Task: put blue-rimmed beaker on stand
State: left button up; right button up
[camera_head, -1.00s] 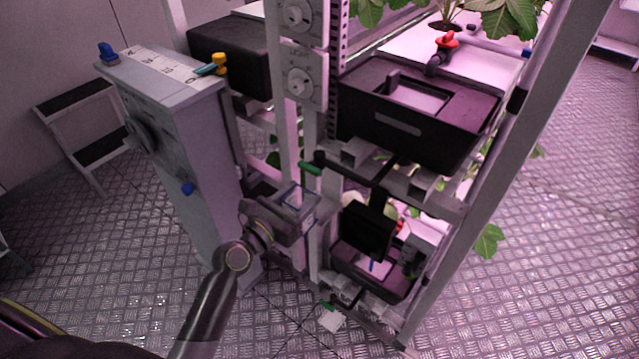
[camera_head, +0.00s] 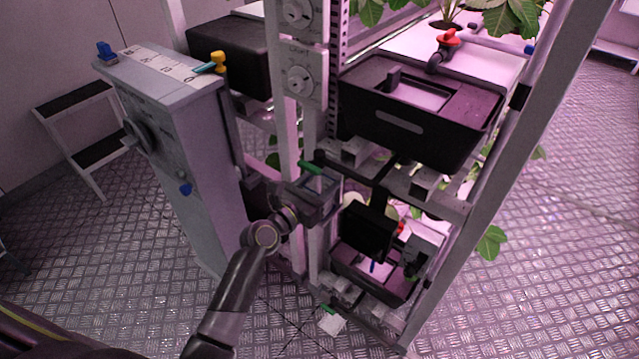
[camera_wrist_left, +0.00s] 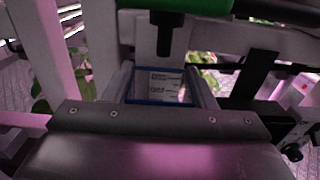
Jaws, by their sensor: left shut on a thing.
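My left gripper (camera_head: 320,192) is shut on the blue-rimmed beaker, beside the front post of the rack, at the green-handled tap (camera_head: 311,168). In the left wrist view the clear beaker (camera_wrist_left: 160,86) sits between the two fingers, with its blue rim and printed markings showing. The tap's dark spout (camera_wrist_left: 165,35) points down just above and beyond the beaker in that view. I cannot tell whether the beaker touches anything below. I cannot make out a stand for certain; the gripper and rack hide the area under the beaker. My right gripper is not in view.
A grey cabinet (camera_head: 175,120) with knobs stands left of the gripper. The rack holds black bins (camera_head: 420,115) at right, with a lower bin (camera_head: 368,272) below. A small white piece (camera_head: 331,322) is near the rack's foot. The floor at right is open.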

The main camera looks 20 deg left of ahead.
pick_arm(q)
jog(key=shift+f, duration=0.15)
jog(key=o, duration=0.9)
jog(key=shift+o, duration=0.2)
jog(key=shift+s+a, duration=0.15)
jog(key=shift+s, duration=0.25)
jog(key=v, duration=1.1)
jog(key=shift+r, duration=0.25)
jog(key=shift+s+f, duration=0.1)
